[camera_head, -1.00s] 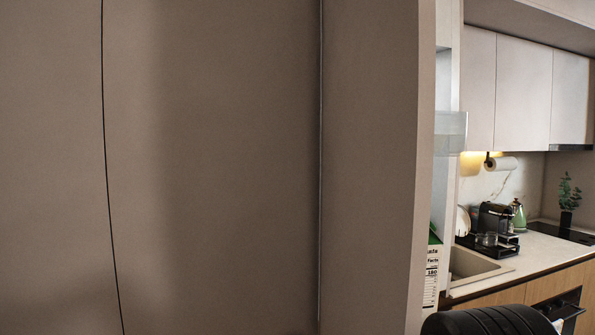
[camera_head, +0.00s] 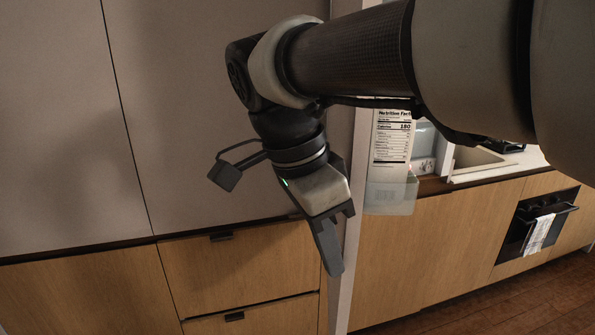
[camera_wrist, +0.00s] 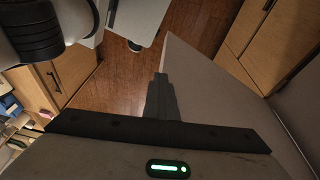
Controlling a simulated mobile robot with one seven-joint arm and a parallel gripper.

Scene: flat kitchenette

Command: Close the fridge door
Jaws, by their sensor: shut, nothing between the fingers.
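The fridge door stands open and shows nearly edge-on as a pale strip (camera_head: 347,270) in the head view. On its right side a carton with a nutrition label (camera_head: 391,138) stands in a clear door bin (camera_head: 392,198). My gripper (camera_head: 332,262) is shut and empty, pointing down just left of the door's edge in the picture. In the wrist view the gripper fingers (camera_wrist: 161,90) are close beside a pale slanted panel (camera_wrist: 205,95), which looks like the door. I cannot tell whether they touch it. My arm hides the upper door and much of the fridge side.
Taupe cabinet fronts (camera_head: 60,130) and wooden drawers (camera_head: 240,270) fill the left. On the right are a counter with a sink (camera_head: 478,163) and an oven with a towel (camera_head: 537,230). Wooden floor (camera_head: 500,305) lies open at the lower right.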

